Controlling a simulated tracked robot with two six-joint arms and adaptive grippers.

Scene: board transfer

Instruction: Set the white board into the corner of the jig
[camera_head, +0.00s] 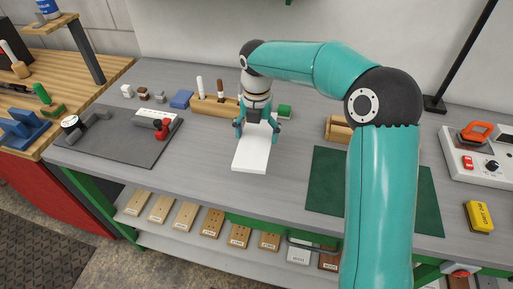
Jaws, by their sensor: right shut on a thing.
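The white board (252,155) is a flat pale rectangle over the grey bench, left of the picture's middle. My right gripper (257,131) points down at its far part and is shut on it, with one finger at each side edge. I cannot tell whether the board touches the bench. A light wooden piece (337,129), possibly part of the jig, shows behind my right arm; the arm hides much of it, and I cannot make out the jig's corner. My left gripper is not in view.
A wooden holder (210,108) with markers stands behind the board, left of the gripper. A dark green mat (325,182) lies to the right, partly under my arm in the picture. A grey mat (115,148) with tools lies left. Bare bench surrounds the board's near end.

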